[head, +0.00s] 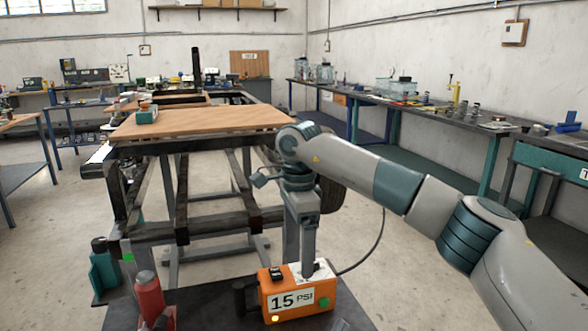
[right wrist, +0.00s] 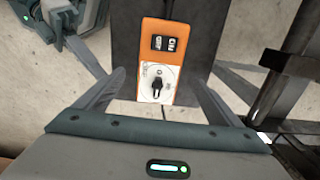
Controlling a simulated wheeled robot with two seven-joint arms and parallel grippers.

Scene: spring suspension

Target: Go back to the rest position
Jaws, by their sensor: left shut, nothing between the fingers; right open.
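My right gripper (head: 308,258) comes in from the right in the head view and points straight down over the orange and white 15 PSI box (head: 283,301). In the right wrist view its fingers (right wrist: 157,76) are open, one on each side of the box (right wrist: 158,63), with nothing held. The black knob (right wrist: 156,86) on the white panel shows between them, and two black switches (right wrist: 165,44) sit beyond it. In the head view the gripper hides part of the box top. I cannot make out my left gripper.
The box stands on a dark table (head: 230,293) beside a red bottle-like object (head: 149,297). Behind it is a dark frame with a wooden board (head: 210,121) on top and a tyre (head: 333,192) beside it. A workbench (head: 420,112) runs along the right wall. Bare floor lies between.

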